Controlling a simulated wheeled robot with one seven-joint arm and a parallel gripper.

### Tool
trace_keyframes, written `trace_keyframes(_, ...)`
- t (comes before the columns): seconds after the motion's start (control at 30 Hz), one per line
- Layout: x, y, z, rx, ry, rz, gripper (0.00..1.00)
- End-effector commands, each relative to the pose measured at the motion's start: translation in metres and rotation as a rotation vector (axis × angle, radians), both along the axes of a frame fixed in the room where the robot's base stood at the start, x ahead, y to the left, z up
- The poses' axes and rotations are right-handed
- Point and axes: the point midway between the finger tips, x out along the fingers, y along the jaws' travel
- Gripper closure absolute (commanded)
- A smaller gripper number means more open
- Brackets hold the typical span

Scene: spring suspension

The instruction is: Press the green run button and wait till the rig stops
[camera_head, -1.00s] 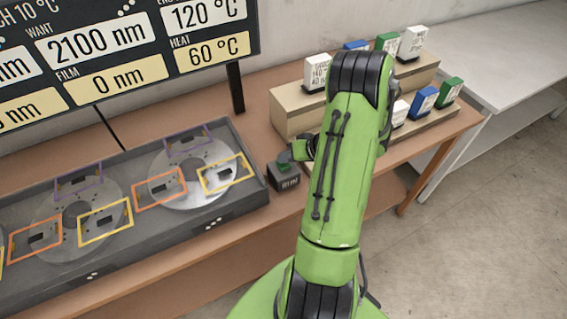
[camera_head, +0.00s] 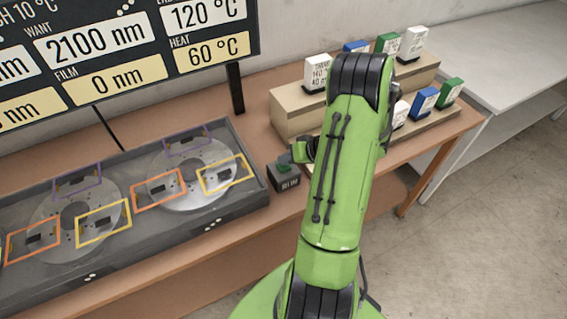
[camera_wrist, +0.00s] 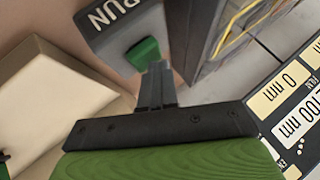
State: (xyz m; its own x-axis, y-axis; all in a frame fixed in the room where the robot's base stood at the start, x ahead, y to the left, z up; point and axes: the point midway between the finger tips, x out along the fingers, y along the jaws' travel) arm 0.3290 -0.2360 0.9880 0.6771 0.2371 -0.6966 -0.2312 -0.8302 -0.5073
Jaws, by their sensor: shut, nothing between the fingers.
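The green run button (camera_head: 284,161) sits on top of a small dark box marked RUN (camera_head: 288,183), to the right of the rig tray. In the wrist view the green button (camera_wrist: 144,53) shows just beyond the fingertips, on the grey RUN box (camera_wrist: 110,28). My gripper (camera_wrist: 157,70) is shut and empty, its tips close to the button's edge. I cannot tell whether they touch it. In the head view my arm hides most of the gripper. The rig (camera_head: 235,212) is a long grey tray holding discs framed in purple, orange and yellow.
A dark display panel (camera_head: 150,75) behind the rig reads WANT 2100 nm, FILM 0 nm, HEAT 60 °C. A stepped wooden stand (camera_head: 290,103) with white, blue and green blocks stands to the right. A pale table (camera_head: 490,70) is farther right.

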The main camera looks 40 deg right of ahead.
Motion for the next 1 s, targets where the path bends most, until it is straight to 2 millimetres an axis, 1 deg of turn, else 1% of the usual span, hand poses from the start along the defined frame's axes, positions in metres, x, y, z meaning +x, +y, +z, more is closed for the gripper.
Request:
trace_keyframes(0.3, 0.000, 0.000, 0.019, 0.000, 0.001, 0.001, 1.00)
trace_keyframes(0.57, 0.000, 0.000, 0.018, 0.000, 0.001, 0.001, 1.00)
trace_keyframes(0.67, 0.000, 0.000, 0.021, 0.000, 0.000, 0.000, 1.00)
trace_keyframes(1.0, 0.000, 0.000, 0.056, -0.002, -0.001, 0.001, 1.00)
